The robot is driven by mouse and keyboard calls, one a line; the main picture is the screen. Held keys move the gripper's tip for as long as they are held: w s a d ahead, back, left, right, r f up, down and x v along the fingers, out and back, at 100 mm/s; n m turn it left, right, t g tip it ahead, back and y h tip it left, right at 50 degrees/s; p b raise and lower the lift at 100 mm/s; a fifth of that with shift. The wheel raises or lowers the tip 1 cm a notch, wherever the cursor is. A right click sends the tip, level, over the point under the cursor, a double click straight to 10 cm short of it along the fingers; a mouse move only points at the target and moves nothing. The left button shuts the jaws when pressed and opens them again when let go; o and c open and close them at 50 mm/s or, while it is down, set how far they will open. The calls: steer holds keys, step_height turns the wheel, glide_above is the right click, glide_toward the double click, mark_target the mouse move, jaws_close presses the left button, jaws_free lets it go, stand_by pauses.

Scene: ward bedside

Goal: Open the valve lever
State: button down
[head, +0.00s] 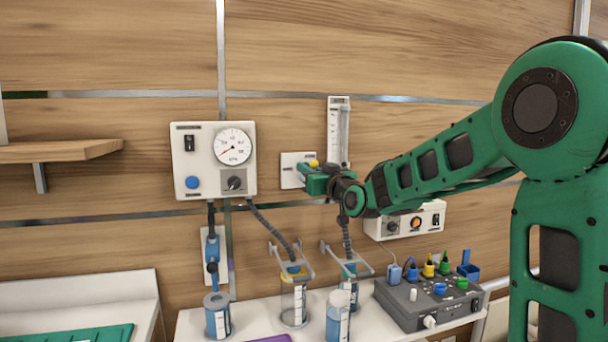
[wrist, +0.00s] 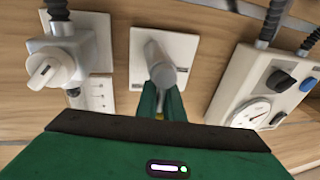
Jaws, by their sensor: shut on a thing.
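The valve sits on a white wall plate (head: 290,165) between the gauge panel and the flowmeter tube. In the wrist view a grey cylindrical valve body (wrist: 161,66) stands out from that plate. A small yellow part (head: 314,163), apparently the lever, shows at my gripper (head: 306,174) in the head view. In the wrist view a sliver of yellow (wrist: 159,116) shows between the green fingers of my gripper (wrist: 161,92). The fingers are shut on the lever, just in front of the valve body. Most of the lever is hidden by the fingers and palm.
A gauge panel (head: 214,184) is left of the valve. A flowmeter tube (head: 338,135) stands close behind my gripper. Below, a shelf holds several canisters (head: 218,316) with hoses and a grey box (head: 415,305) with coloured plugs. A wooden shelf (head: 60,151) is at left.

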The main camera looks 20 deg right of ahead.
steer(key=shift+d+r, duration=0.1)
steer(key=shift+r, duration=0.4)
steer(key=c, duration=1.8)
jaws_free()
steer(key=shift+s, duration=0.1)
steer(key=shift+f, duration=0.15)
steer(key=v, duration=1)
steer(key=shift+s+f, duration=0.2)
steer(key=shift+s, duration=0.1)
steer(key=shift+d, duration=0.1)
steer(key=s+d+f+m+g+h, duration=0.1)
steer(key=s+d+f+g+h, duration=0.1)
steer(key=s+d+f+g, duration=0.6)
steer(key=s+d+f+m+g+h, duration=0.15)
steer(key=s+f, duration=0.35)
steer(key=f, duration=0.6)
steer(key=s+d+f+m+g, duration=0.1)
steer(key=s+f+m+g, duration=0.2)
steer(key=s, duration=1.1)
steer(key=s+d+f+m+g, duration=0.2)
steer(key=s+f+g, duration=0.4)
steer(key=s, duration=0.8)
steer(key=shift+s+f+m+g, duration=0.2)
steer(key=shift+s+m+g, duration=0.15)
steer(key=shift+m, duration=0.2)
